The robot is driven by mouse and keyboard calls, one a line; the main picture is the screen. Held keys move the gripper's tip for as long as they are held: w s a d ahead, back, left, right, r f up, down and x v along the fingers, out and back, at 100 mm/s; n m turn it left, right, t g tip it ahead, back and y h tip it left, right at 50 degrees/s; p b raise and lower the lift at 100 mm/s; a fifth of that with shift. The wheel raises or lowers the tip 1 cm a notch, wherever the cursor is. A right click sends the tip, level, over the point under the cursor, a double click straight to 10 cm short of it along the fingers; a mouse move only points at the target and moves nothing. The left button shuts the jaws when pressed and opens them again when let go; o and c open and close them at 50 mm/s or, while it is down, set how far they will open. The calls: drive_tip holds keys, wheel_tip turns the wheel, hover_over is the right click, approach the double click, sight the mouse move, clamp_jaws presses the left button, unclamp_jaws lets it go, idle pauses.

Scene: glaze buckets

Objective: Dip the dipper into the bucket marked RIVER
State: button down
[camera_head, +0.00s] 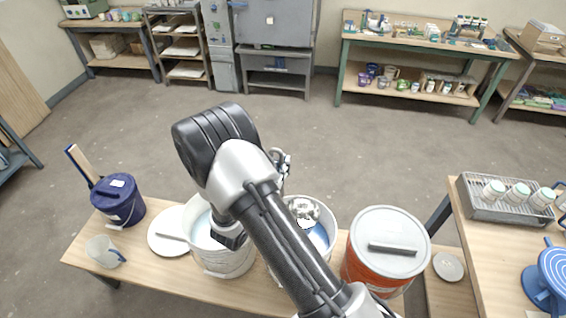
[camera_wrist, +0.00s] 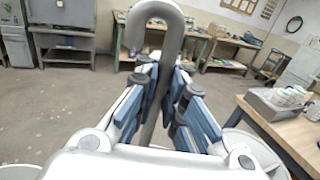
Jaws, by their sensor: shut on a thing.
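My gripper (camera_wrist: 163,95) is shut on the grey, hook-ended handle of the dipper (camera_wrist: 168,40) in the wrist view. In the head view my gripper (camera_head: 281,160) is partly hidden behind my arm. A shiny round metal piece, which looks like the dipper's bowl (camera_head: 303,208), shows over the mouth of the middle white bucket (camera_head: 328,219). I cannot tell if it touches the blue glaze (camera_head: 318,238) inside. A second open white bucket (camera_head: 228,262), with pale blue glaze, stands to the left. No RIVER marking is readable; my arm covers part of both buckets.
An orange bucket with a grey lid (camera_head: 388,232) stands close on the right. A second table holds a rack of jars (camera_head: 508,197).

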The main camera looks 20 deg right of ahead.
drive_tip(key=s+d+f+b, duration=0.1)
drive_tip(key=f+b, duration=0.2)
drive_tip(key=f, duration=0.1)
drive_tip(key=s+d+f+m+b, duration=0.1)
drive_tip(key=f+b, duration=0.2)
drive_tip(key=f, duration=0.1)
drive_tip(key=s+d+f+m+b, duration=0.1)
drive_tip(key=f+b, duration=0.2)
drive_tip(key=f, duration=0.1)
drive_tip(key=shift+s+d+f, duration=0.25)
drive_tip(key=shift+f, duration=0.1)
wheel_tip(320, 180, down, 10)
drive_tip(key=b, duration=0.8)
drive_tip(key=shift+r, duration=0.3)
idle(2.7)
